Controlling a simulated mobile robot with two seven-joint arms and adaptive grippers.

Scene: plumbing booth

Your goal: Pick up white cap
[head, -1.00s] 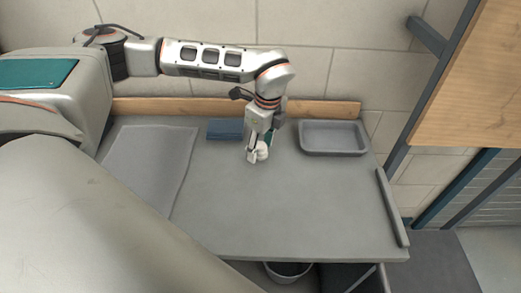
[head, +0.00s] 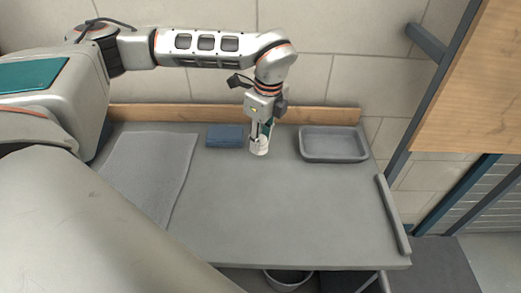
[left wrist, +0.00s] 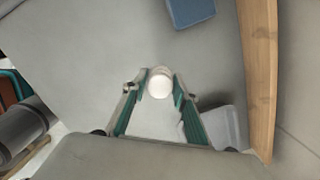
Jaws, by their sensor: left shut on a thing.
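The white cap (head: 260,147) is round and pale, at the back middle of the grey table (head: 270,205). My left gripper (head: 261,140) points down over it and is shut on it. In the left wrist view the cap (left wrist: 160,83) sits between the two fingertips of the left gripper (left wrist: 160,88). The fingers partly hide its sides. I cannot tell for sure whether the cap touches the table. My right gripper is in neither view.
A grey tray (head: 333,157) stands right of the gripper. A blue block (head: 225,135) lies to the left, and a grey cloth (head: 145,175) lies further left. A wooden strip (head: 180,113) runs along the back edge. The table's front middle is clear.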

